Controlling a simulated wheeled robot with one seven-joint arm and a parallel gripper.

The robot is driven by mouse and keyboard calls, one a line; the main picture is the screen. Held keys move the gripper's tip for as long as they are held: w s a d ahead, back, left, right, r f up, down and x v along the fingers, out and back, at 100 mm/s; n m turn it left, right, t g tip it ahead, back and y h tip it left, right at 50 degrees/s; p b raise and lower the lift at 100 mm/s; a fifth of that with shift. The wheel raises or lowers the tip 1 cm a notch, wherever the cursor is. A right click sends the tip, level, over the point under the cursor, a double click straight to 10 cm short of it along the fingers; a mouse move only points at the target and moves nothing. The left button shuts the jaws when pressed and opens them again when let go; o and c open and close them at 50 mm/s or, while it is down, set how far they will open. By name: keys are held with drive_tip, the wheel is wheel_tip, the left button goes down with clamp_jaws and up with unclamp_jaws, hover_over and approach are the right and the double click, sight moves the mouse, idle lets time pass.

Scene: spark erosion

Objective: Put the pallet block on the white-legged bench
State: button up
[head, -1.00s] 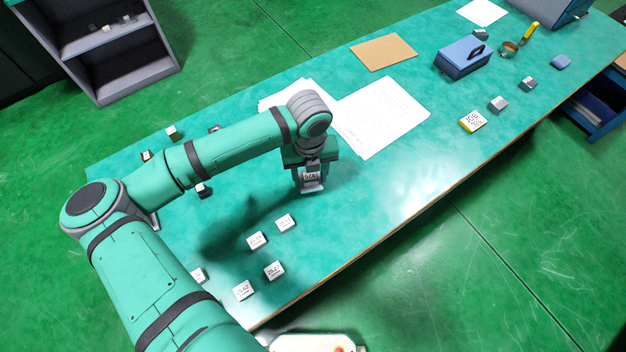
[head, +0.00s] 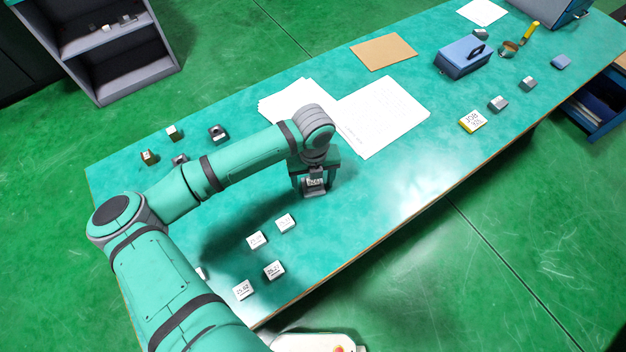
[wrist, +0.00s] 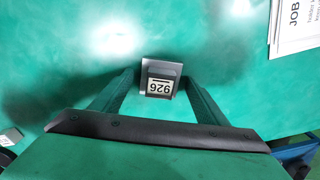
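The pallet block is a small grey block with a white number label (head: 315,183), between the fingers of my gripper (head: 314,187) over the green bench top (head: 400,190). How far the block is above the bench top is hard to tell. The legs of this bench are hidden, so their colour does not show.
Several white-labelled blocks (head: 274,270) lie at the near left of the bench. Dark and brown blocks (head: 218,133) lie at the far left. Paper sheets (head: 382,115) lie behind my gripper; a blue box (head: 462,58) stands farther right. Bare top lies right of my gripper.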

sight(313, 182)
wheel_tip(313, 182, up, 12)
drive_tip(key=shift+r, duration=0.15)
idle(0.7)
idle(0.4)
